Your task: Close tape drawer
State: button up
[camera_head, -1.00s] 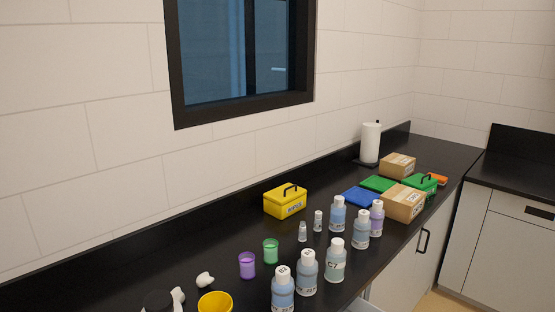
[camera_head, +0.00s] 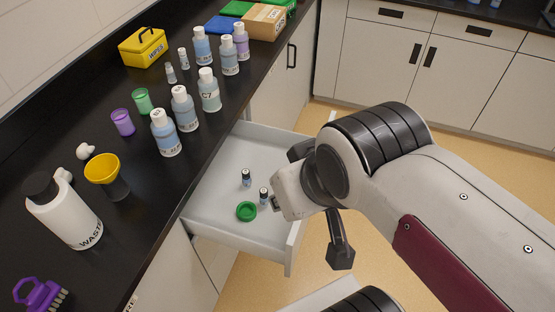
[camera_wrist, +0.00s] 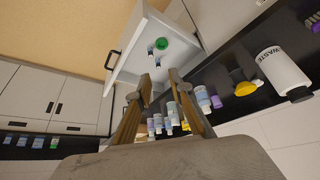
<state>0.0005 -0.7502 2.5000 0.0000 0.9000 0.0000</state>
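The drawer (camera_head: 215,208) under the black counter stands pulled out, white inside. A green tape roll (camera_head: 246,211) lies in it, with two small blue-labelled vials, one (camera_head: 246,178) farther back and one (camera_head: 264,196) near the arm. The wrist view shows the drawer front with its dark handle (camera_wrist: 112,60) and the tape roll (camera_wrist: 162,43). My gripper (camera_wrist: 160,75) is open and empty, its two fingers spread apart and pointing toward the drawer. In the head view my wrist hides part of the drawer's front. I see no contact with the drawer.
On the counter (camera_head: 75,160) stand a white waste bottle (camera_head: 68,218), a yellow funnel (camera_head: 102,168), purple and green cups, several labelled bottles and a yellow box (camera_head: 142,47). A purple brush (camera_head: 40,294) lies at lower left. Open floor (camera_head: 470,175) lies to the right.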

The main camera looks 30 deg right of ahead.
jog(key=shift+d, duration=0.1)
grip_shut()
jog(key=s+d+f+m+g+h, duration=0.1)
jog(key=d+f+m+g, duration=0.1)
jog(key=d+f, duration=0.7)
jog(key=s+d+f+m+g+h, duration=0.1)
jog(key=d+f+m+g, duration=0.3)
jog(key=d, duration=0.9)
jog(key=s+d+f+m+g+h, duration=0.1)
jog(key=s+d+f, duration=0.1)
jog(key=d+f, duration=0.8)
jog(key=s+d+f+t+y, duration=0.1)
jog(key=s+d+f, duration=0.1)
jog(key=d+f, duration=0.55)
jog(key=s+d+f+t, duration=0.1)
jog(key=s+d+f, duration=0.3)
jog(key=f, duration=0.6)
jog(key=w+a+f+t+y, duration=0.5)
jog(key=a+f+t, duration=0.2)
jog(key=a+f, duration=0.4)
jog(key=w+a+r+t+y, duration=0.2)
jog(key=a+r+t+y, duration=0.15)
jog(key=a, duration=0.35)
jog(key=s+a+r+m+t+y, duration=0.1)
jog(key=a+r+y, duration=0.4)
jog(key=r, duration=0.5)
jog(key=shift+s+r+m+t+y, duration=0.25)
jog(key=shift+m+t+y, duration=0.1)
jog(key=shift+m+y, duration=0.25)
